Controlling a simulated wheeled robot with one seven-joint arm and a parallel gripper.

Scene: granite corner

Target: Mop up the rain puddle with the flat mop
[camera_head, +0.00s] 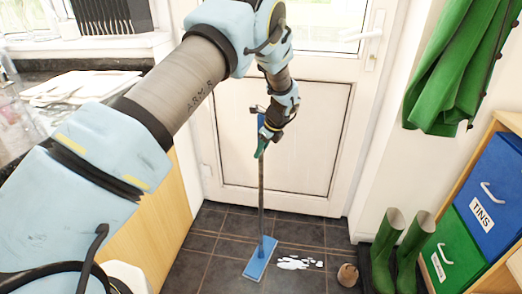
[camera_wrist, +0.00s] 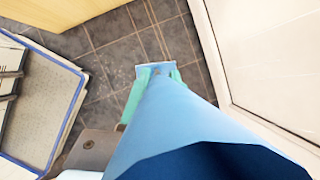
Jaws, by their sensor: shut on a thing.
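The flat mop stands on the dark tiled floor in the head view, with a thin upright grey handle (camera_head: 261,195) and a blue flat head (camera_head: 260,262). My gripper (camera_head: 262,148) is shut on the upper part of the handle. The white, shiny puddle (camera_head: 298,263) lies on the tiles just right of the mop head, in front of the door. In the wrist view the blue handle (camera_wrist: 190,125) fills the middle, with the pale blue mop head (camera_wrist: 154,68) beyond it. The puddle cannot be made out there.
A white door (camera_head: 290,130) closes the back. Green boots (camera_head: 412,250) stand at the right, with a small brown round object (camera_head: 347,275) left of them. Shelves with a blue box (camera_head: 490,185) and a green box (camera_head: 455,255) are further right. A wooden cabinet (camera_head: 165,215) bounds the left.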

